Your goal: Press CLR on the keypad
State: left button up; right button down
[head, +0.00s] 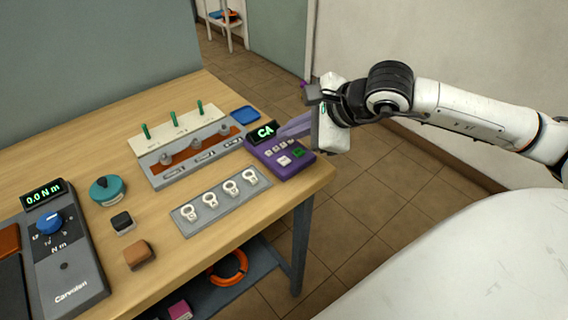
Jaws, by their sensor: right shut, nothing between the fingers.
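The purple keypad (269,160) sits at the right front corner of the wooden table. Its small dark display shows green characters that look like "CA". It has several small pale keys, a larger white key (284,160) and a green key (298,153). The key labels are too small to read, so I cannot tell which is CLR. My right gripper (283,133) comes in from the right, shut and empty, with its purplish fingers over the keypad's far side, near the display. I cannot tell whether the tips touch it. My left gripper is out of view.
A grey plate with several white rings (221,200) lies left of the keypad. Behind it stands a grey tray with a pale panel and green pegs (173,117). A blue dish (245,115) is near the far edge. A torque tester (67,268) stands at left.

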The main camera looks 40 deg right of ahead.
aim_at(284, 161)
notch_tip(284, 161, down, 4)
jog(key=b, duration=0.3)
jog(key=shift+f, duration=0.1)
dwell(0.8)
dwell(0.8)
jog(key=shift+b, duration=0.3)
jog(key=shift+f+b, duration=0.35)
jog(key=shift+b, duration=0.35)
